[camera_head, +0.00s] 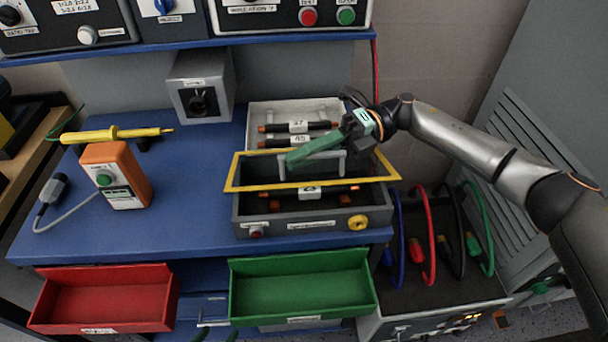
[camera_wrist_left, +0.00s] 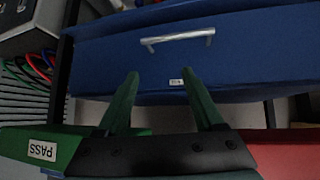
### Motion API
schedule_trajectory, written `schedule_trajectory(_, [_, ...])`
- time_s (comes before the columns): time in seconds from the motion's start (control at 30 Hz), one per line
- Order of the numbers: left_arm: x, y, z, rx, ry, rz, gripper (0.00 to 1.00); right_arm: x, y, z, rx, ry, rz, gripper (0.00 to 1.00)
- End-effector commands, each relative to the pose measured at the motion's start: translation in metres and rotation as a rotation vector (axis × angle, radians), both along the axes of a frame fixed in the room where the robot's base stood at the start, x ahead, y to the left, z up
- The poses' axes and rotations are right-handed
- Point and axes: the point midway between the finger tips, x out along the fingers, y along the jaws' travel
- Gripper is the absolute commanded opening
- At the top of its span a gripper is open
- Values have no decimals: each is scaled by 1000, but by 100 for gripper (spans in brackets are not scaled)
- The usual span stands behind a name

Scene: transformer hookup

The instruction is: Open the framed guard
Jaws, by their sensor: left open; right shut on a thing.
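The framed guard (camera_head: 258,187) is a yellow rectangular frame above the open-topped grey box (camera_head: 325,226) on the blue bench. Its front edge stands clear of the box's front rim, so the guard looks raised. A pale bar handle (camera_head: 281,171) rises from it. My left gripper shows at the bottom edge of the head view (camera_head: 216,336). In the left wrist view its green fingers (camera_wrist_left: 160,90) are apart and empty, facing a blue drawer (camera_wrist_left: 240,50) with a metal handle.
A white tray (camera_head: 254,116) with labelled parts lies behind the box. An orange tester (camera_head: 116,172) and a yellow probe (camera_head: 110,135) are at left. Red (camera_head: 105,297) and green (camera_head: 300,288) bins hang in front. Coloured cables (camera_head: 428,240) stand at right. A shelf (camera_head: 190,46) overhangs the back.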

Motion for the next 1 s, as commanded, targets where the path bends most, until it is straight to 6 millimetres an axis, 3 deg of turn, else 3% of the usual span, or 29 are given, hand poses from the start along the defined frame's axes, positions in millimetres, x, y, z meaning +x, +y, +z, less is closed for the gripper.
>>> schedule_trajectory(0.2, [6,-11,-6,-15,-9,-19,69,15,0,12,3,134,-3,0])
schedule_trajectory(0.4, [13,-16,-9,-20,-17,-29,69,24,0,21,3,134,-4,0])
schedule_trajectory(1.0, [15,-20,-7,-23,-20,-39,68,28,0,26,2,133,-6,0])
